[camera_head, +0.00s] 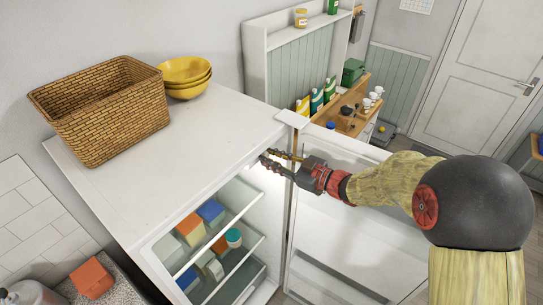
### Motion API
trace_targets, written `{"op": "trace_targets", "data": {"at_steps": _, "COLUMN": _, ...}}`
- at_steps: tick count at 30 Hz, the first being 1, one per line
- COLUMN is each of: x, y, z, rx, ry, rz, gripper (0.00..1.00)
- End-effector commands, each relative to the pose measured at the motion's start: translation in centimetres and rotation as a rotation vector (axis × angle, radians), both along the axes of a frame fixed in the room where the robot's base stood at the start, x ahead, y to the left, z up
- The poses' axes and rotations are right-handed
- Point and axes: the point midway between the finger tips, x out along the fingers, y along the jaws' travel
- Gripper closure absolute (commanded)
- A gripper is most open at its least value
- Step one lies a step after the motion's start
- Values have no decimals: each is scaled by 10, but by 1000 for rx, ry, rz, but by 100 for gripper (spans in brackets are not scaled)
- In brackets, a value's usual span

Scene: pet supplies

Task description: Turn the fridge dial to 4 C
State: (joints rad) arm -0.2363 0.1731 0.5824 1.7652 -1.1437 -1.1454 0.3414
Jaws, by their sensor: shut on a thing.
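The white fridge (215,135) stands open in the middle of the view, with its door (335,255) swung out to the right. My gripper (268,160) reaches over the door from the right to the upper right part of the lit fridge opening, just under the top's front edge. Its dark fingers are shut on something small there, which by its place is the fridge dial. The dial itself is hidden by the fingers, so its marks and setting cannot be read.
Boxes and a teal-lidded jar (233,238) stand on the fridge shelves below my gripper. A wicker basket (105,110) and yellow bowls (186,75) sit on the fridge top. My arm crosses above the door; a shelf unit (300,60) stands behind.

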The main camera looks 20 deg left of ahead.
Motion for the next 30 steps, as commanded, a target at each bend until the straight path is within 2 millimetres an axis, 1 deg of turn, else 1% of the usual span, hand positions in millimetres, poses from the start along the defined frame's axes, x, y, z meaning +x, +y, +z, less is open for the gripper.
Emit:
{"op": "trace_targets", "data": {"at_steps": 1, "x": -1, "y": -1, "z": -3, "rx": -2, "ry": 11, "rz": 0, "gripper": 100}}
{"op": "trace_targets", "data": {"at_steps": 14, "x": -1, "y": -1, "z": -4, "rx": 1, "ry": 19, "rz": 0, "gripper": 100}}
{"op": "trace_targets", "data": {"at_steps": 15, "x": -1, "y": -1, "z": -4, "rx": 2, "ry": 18, "rz": 0, "gripper": 77}}
{"op": "trace_targets", "data": {"at_steps": 18, "x": -1, "y": -1, "z": -3, "rx": 2, "ry": 17, "rz": -1, "gripper": 72}}
{"op": "trace_targets", "data": {"at_steps": 26, "x": 0, "y": 0, "z": -1, "rx": 3, "ry": 14, "rz": 0, "gripper": 70}}
{"op": "trace_targets", "data": {"at_steps": 30, "x": -2, "y": -6, "z": 0, "rx": 4, "ry": 13, "rz": -2, "gripper": 70}}
